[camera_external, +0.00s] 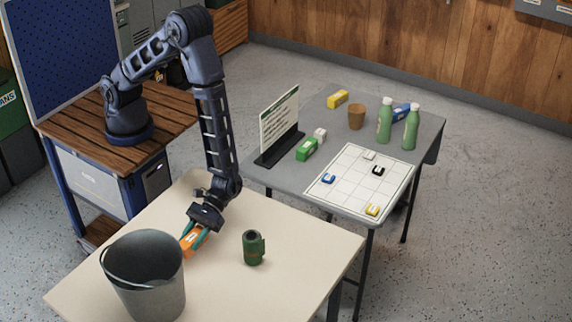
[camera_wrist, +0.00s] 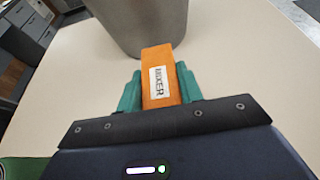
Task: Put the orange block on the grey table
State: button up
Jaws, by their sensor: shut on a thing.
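The orange block (camera_external: 189,241) is between the fingers of my gripper (camera_external: 194,235), low over the cream table beside the bucket. I cannot tell whether the block touches the cream table. The grey table (camera_external: 330,112) stands to the right and behind, with several things on it.
A grey metal bucket (camera_external: 146,280) stands close to the block; it also shows in the wrist view (camera_wrist: 140,22). A green mug (camera_external: 253,248) stands on the cream table (camera_external: 300,262). The grey table holds a sign (camera_external: 279,122), a grid board (camera_external: 345,190), green bottles (camera_external: 385,120), a brown cup (camera_external: 356,117) and small blocks.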

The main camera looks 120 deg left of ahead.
jog(key=shift+f, duration=2.2)
jog(key=shift+f, duration=0.1)
jog(key=o, duration=1.1)
jog(key=shift+c, duration=0.2)
